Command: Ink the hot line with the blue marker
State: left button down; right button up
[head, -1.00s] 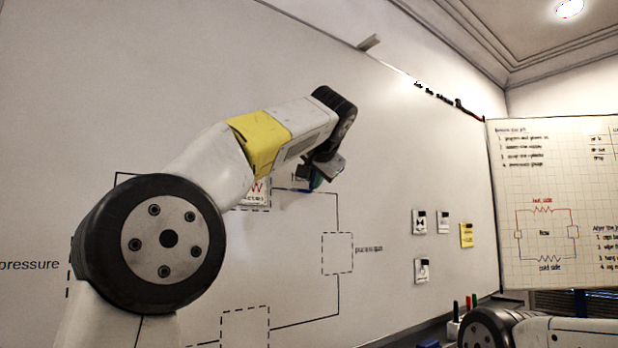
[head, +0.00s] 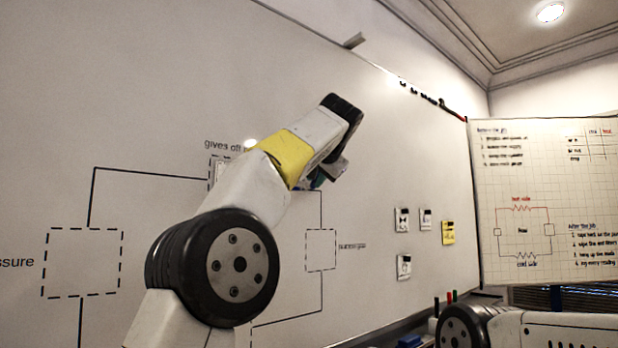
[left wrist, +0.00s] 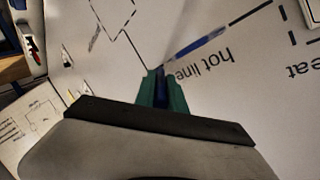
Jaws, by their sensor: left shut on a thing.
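My left gripper (head: 325,180) is at the whiteboard (head: 420,160), shut on the blue marker (left wrist: 160,88), which shows between its green fingertips in the left wrist view. The marker points at the board near the corner where the hot line meets the line to a dashed box. The hot line has a blue stroke (left wrist: 196,44) reaching close to the marker tip; its part towards the "heat" box (left wrist: 250,14) is black. "hot line" is printed beside it. In the head view my arm hides most of that line. My right gripper is out of view.
A dashed box (head: 321,250) is below the corner. Several small cards (head: 448,232) are on the board at right. A tray with upright markers (head: 449,298) runs along the bottom. A flip chart (head: 545,200) stands at right. My right arm is lower right.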

pick_arm(q)
jog(key=shift+s+a, duration=0.1)
jog(key=shift+a, duration=0.05)
jog(key=s+a, duration=0.8)
jog(key=a, duration=0.3)
dwell(1.2)
jog(key=shift+d, duration=0.1)
jog(key=shift+s+d, duration=0.55)
jog(key=shift+s, duration=0.25)
jog(key=shift+s+d, duration=0.6)
jog(key=shift+s, duration=0.2)
jog(key=shift+s+d, duration=0.55)
jog(key=shift+s, duration=0.25)
jog(key=shift+s+d, duration=0.1)
jog(key=shift+s+d, duration=0.8)
jog(key=shift+s, duration=0.35)
